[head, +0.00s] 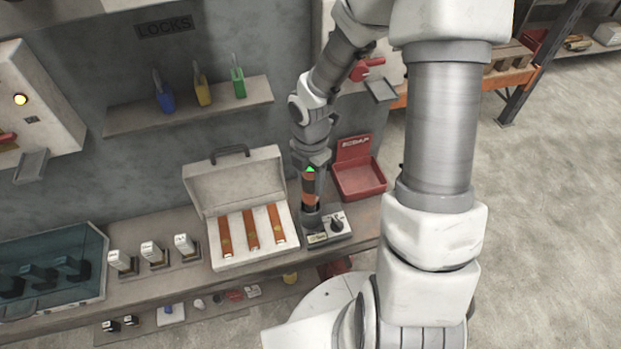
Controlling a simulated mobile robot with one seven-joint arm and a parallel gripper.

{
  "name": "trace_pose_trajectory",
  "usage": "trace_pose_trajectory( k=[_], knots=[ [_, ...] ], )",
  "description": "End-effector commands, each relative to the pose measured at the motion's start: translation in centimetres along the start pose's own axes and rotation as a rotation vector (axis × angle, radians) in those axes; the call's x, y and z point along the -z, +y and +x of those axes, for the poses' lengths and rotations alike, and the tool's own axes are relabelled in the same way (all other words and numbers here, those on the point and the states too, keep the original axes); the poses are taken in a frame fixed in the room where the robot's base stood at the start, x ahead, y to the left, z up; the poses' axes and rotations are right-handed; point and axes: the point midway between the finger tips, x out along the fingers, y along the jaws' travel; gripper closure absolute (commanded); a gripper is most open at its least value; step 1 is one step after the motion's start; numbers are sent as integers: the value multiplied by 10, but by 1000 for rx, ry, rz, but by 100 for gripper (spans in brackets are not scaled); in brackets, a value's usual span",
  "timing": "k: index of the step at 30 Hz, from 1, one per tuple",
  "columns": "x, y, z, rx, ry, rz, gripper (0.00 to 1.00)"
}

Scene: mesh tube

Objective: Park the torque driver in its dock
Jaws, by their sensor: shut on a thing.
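My gripper (311,172) points down above the bench, right of the open case, and is shut on the torque driver. The torque driver (309,190) shows as a dark and orange upright body below my wrist, with a small green triangle at its top. Its lower end meets a dark round piece by the left side of a small grey base with a black knob (336,225), which looks like the dock. I cannot tell whether the driver is seated there or just above it. My fingers are small and partly hidden.
An open white case (205,191) with three orange-brown bars stands just left. A red bin (360,180) stands close on the right. Three white-topped blocks (152,252) and a glass-sided tray (96,283) are further left. A shelf (190,112) with coloured padlocks hangs behind.

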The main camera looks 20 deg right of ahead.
Motion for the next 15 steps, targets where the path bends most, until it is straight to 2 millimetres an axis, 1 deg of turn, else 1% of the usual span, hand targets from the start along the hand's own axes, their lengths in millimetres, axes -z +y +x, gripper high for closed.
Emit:
trace_pose_trajectory(
  k=[15],
  knots=[
    [0, 0, 6, -1, -1, 0, 100]
  ],
)
